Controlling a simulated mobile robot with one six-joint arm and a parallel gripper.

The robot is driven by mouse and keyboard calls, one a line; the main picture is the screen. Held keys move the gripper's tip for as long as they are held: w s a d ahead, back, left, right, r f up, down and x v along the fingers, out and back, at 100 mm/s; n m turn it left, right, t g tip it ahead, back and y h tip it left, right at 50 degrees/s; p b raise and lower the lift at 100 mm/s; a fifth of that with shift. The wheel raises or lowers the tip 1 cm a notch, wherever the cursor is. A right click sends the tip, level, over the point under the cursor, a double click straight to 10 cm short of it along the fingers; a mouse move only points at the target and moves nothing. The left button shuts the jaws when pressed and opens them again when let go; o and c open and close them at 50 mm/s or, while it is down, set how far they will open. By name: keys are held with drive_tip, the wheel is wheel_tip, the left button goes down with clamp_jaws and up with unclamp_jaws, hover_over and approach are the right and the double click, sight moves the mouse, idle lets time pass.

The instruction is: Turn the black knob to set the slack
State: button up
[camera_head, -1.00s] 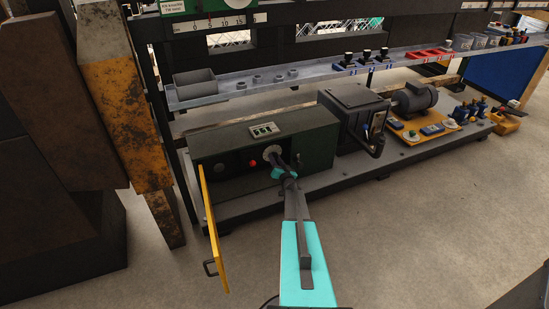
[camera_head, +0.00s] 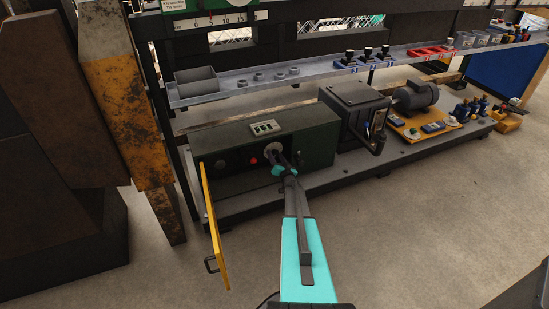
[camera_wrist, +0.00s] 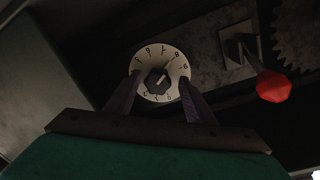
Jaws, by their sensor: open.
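The black knob (camera_wrist: 156,80) sits at the centre of a round white dial (camera_wrist: 151,55) with numbers around its rim, in the wrist view. A pale pointer line shows on the knob, slanting to the upper right. My gripper (camera_wrist: 159,78) is open, with one dark finger on each side of the knob, over the dial face. I cannot tell whether the fingers touch the knob. In the head view, my gripper (camera_head: 284,162) reaches the front of the dark green box (camera_head: 318,145) at the dial (camera_head: 273,148), which partly hides behind it.
A yellow door (camera_head: 215,228) stands open left of my arm. A red knob (camera_head: 253,161) is left of the dial; a red part (camera_wrist: 273,86) shows at right in the wrist view. A small display (camera_head: 264,127) tops the box. A grey shelf (camera_head: 225,91) hangs above.

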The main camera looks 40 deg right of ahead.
drive_tip(key=shift+s, duration=0.1)
drive_tip(key=p+v, duration=0.2)
drive_tip(key=v, duration=1.1)
drive_tip(key=shift+s+a, duration=0.2)
drive_tip(key=shift+s, duration=0.1)
idle(0.4)
